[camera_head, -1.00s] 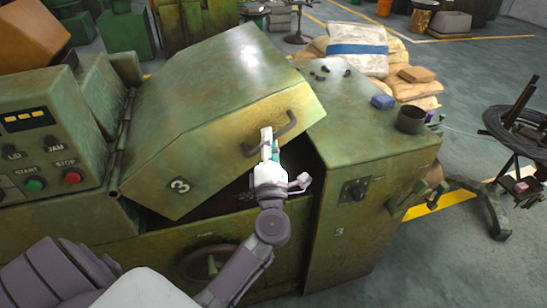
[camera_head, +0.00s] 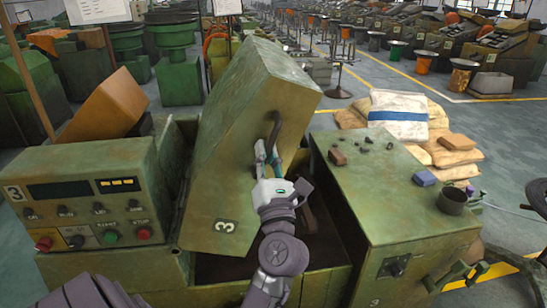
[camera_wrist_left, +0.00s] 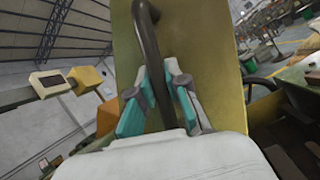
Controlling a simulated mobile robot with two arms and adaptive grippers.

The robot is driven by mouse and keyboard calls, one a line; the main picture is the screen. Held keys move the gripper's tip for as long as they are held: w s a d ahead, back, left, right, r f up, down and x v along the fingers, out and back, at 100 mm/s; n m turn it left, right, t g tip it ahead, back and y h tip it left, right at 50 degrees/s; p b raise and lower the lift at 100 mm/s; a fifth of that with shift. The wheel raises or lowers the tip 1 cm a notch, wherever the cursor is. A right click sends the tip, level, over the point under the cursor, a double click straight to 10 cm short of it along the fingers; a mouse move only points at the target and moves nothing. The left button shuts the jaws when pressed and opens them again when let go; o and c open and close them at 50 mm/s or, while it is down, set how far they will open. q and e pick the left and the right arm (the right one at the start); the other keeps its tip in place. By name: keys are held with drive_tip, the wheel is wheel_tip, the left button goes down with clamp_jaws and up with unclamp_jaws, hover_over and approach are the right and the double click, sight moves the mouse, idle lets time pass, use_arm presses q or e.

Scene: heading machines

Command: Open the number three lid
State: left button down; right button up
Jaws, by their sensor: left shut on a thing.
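The number three lid (camera_head: 215,170) is a green, worn metal cover marked "3". It stands steeply raised on the machine, hinged on its left side, with a dark opening showing below it. My left gripper (camera_head: 267,165) is shut on the lid's dark curved handle (camera_head: 274,132). In the left wrist view, the gripper's teal-padded fingers (camera_wrist_left: 158,95) stand on both sides of the handle bar (camera_wrist_left: 148,50). The lid's face (camera_wrist_left: 196,40) fills the middle behind them. My right gripper is not in view.
A control panel (camera_head: 88,195) with buttons stands left of the lid. The machine's right housing (camera_head: 400,205) carries small blocks and a dark cup (camera_head: 452,201). Sacks (camera_head: 398,113) lie behind it. An orange-brown box shape (camera_head: 105,105) stands behind the panel.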

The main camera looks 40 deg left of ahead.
use_arm(q)
drive_tip(key=shift+s+a+r, duration=0.1)
drive_tip(key=shift+s+r, duration=0.05)
drive_tip(key=c, duration=1.1)
unclamp_jaws()
drive_tip(key=shift+c, duration=0.2)
drive_tip(key=v, duration=1.2)
